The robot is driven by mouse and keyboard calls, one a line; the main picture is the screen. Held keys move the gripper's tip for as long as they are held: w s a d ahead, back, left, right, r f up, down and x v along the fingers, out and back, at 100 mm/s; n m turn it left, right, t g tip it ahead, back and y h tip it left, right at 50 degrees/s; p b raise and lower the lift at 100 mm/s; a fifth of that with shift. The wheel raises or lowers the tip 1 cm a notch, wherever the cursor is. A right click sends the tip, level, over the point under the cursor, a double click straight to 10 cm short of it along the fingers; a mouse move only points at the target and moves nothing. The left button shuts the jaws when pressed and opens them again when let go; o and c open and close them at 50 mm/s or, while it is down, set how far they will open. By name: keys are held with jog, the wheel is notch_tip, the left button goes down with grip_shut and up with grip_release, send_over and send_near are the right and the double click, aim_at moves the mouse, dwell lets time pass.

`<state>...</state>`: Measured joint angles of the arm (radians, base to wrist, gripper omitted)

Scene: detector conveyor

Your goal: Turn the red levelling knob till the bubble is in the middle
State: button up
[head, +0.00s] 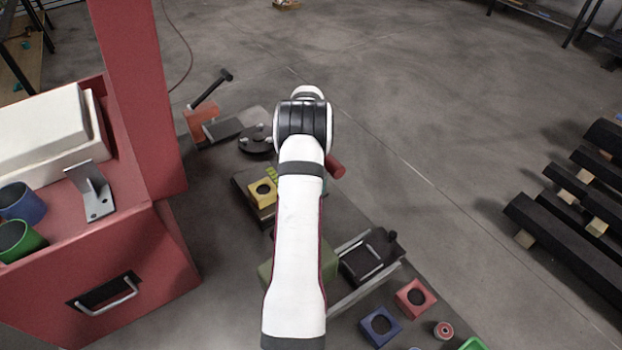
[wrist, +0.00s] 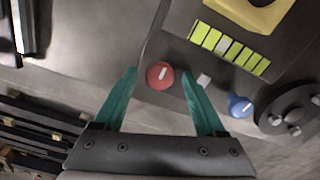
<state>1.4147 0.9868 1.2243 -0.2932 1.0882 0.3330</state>
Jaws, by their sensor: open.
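The red knob (wrist: 160,75) is round with a white mark and sits on a dark grey panel in the wrist view. My gripper (wrist: 159,73) has two teal fingers, open, with the knob between their tips; I see a gap on each side. Above right of the knob is the level strip (wrist: 234,51), with several yellow-green segments and one pale segment (wrist: 222,45) left of its middle, which may be the bubble.
A blue knob (wrist: 240,106) and a dark disc with bolts (wrist: 293,109) lie to the right of the red knob. A yellow block (head: 262,192) sits beside the strip. A red cabinet (head: 150,255) stands left; black bars (head: 570,240) lie right.

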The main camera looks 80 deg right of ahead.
grip_shut()
dwell(0.3)
jog(key=n, duration=0.4)
jog(key=shift+n, duration=3)
grip_release()
